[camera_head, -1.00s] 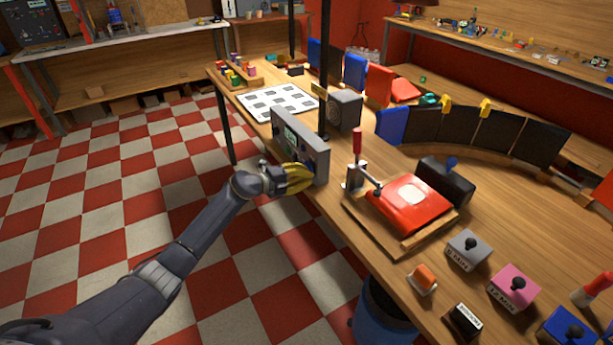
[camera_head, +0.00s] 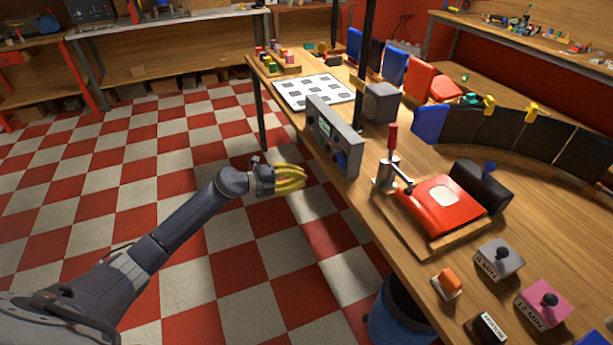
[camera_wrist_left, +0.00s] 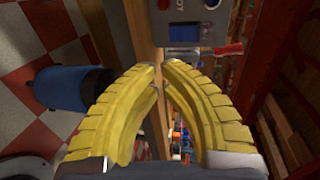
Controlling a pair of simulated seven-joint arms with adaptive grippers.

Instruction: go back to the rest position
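My left gripper (camera_head: 303,179) has yellow ribbed fingers and is in the air over the checkered floor, left of the workbench's front edge. It is apart from the grey control box (camera_head: 334,137), which stands upright on the bench edge. In the left wrist view the finger tips (camera_wrist_left: 161,68) come together with nothing held between them. The grey box (camera_wrist_left: 185,18) shows beyond the tips, with a small screen, a red button and a blue button. My right gripper is in neither view.
The wooden workbench (camera_head: 408,272) carries a red press pad (camera_head: 440,205) with a lever, a white patterned sheet (camera_head: 315,91) and labelled timer blocks (camera_head: 499,259). A blue bin (camera_head: 396,320) stands below the front edge. The floor (camera_head: 232,285) around the arm is clear.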

